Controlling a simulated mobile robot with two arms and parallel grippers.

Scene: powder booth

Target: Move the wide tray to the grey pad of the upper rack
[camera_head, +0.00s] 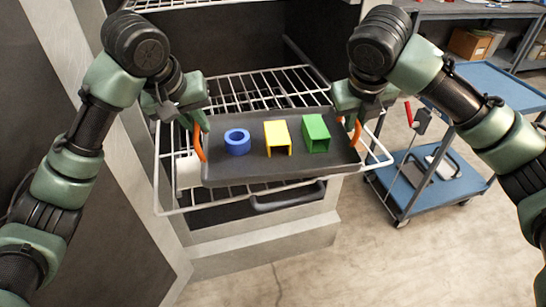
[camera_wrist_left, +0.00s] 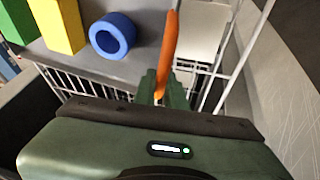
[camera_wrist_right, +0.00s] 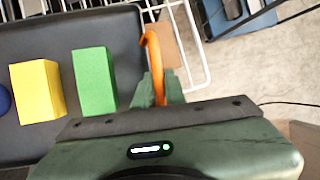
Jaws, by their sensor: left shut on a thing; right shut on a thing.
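The wide tray (camera_head: 230,176) is dark grey with an orange handle at each end. It carries a blue ring (camera_head: 237,141), a yellow block (camera_head: 277,137) and a green block (camera_head: 316,133). My left gripper (camera_head: 193,122) is shut on the left orange handle (camera_wrist_left: 169,45). My right gripper (camera_head: 357,118) is shut on the right orange handle (camera_wrist_right: 152,55). The tray looks level over a pulled-out wire rack (camera_head: 268,88); I cannot tell whether it touches it. A pale grey pad (camera_head: 187,172) shows on this rack, partly hidden by the tray's left end.
Another wire rack (camera_head: 172,4) shows at the top edge inside the booth. A dark handle bar (camera_head: 288,197) is below the pulled-out rack. A blue wheeled cart (camera_head: 435,192) stands at right, with a red-handled tool (camera_head: 409,112). The floor in front is clear.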

